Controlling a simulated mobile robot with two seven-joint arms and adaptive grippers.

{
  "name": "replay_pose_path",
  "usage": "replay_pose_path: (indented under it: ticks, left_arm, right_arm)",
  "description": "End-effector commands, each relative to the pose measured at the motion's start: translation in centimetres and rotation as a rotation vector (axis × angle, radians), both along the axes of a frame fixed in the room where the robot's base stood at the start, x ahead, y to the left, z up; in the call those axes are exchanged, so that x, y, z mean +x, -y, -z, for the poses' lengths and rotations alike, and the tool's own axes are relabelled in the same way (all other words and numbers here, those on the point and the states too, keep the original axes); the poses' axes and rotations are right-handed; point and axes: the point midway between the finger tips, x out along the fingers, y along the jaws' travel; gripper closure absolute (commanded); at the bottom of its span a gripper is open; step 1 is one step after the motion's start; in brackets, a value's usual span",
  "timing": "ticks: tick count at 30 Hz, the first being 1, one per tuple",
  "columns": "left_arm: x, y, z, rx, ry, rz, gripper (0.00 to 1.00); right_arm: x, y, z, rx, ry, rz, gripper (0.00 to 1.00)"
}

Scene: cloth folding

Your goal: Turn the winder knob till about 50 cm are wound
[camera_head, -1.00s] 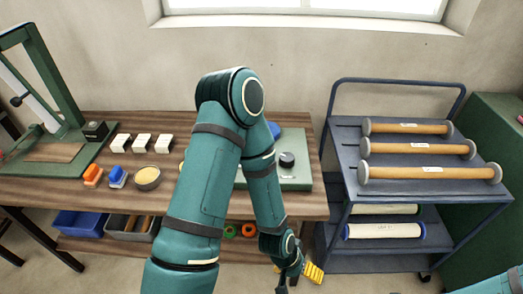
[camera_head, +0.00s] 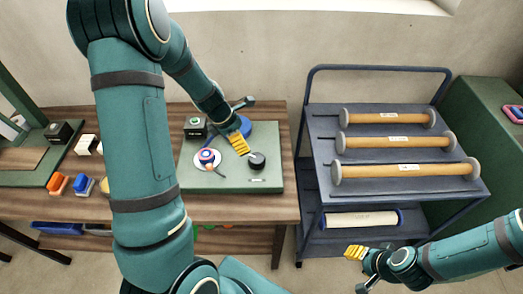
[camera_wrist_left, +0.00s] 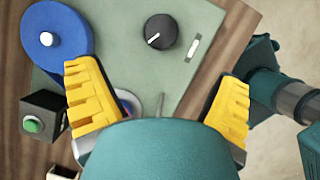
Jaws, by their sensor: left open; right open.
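The winder is a pale green board (camera_head: 265,187) on the wooden bench. Its black knob (camera_head: 257,160) stands near the right side and also shows in the left wrist view (camera_wrist_left: 160,31) with a white pointer line. A blue disc (camera_head: 242,126) and a white, blue and red reel (camera_head: 207,158) are on the board. My left gripper (camera_head: 238,143) is open above the board, left of the knob. In the left wrist view its yellow fingers (camera_wrist_left: 157,75) are spread with the knob beyond their tips, not between them. My right gripper (camera_head: 357,253) is open and empty, low before the trolley.
A black box with a green button (camera_head: 195,127) stands at the board's back left. A blue trolley (camera_head: 318,128) with several rolls is on the right. Floor between bench and trolley looks clear.

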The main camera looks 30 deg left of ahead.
Motion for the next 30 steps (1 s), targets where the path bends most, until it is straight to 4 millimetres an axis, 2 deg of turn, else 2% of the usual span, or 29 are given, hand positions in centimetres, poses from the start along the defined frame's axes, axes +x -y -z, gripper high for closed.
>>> replay_pose_path:
  ticks: [5, 15, 21, 30]
  left_arm:
    - [0.4, 0.5, 2.0, -0.004, -0.005, -0.004, 0.07]
    - [2.2, 2.3, 8.2, -0.003, -0.005, -0.001, 0.07]
    - [3.1, 3.1, 11.1, -0.002, -0.005, 0.000, 0.07]
    - [3.7, 3.6, 12.7, 0.000, -0.002, -0.001, 0.07]
  right_arm:
    - [0.0, 0.0, 0.7, -0.001, -0.001, 0.001, 0.53]
    - [0.0, -0.1, 2.6, -0.005, -0.002, 0.001, 0.53]
    - [0.0, -0.1, 3.2, -0.006, -0.002, 0.000, 0.53]
    - [0.0, -0.1, 3.5, -0.007, -0.002, 0.001, 0.53]
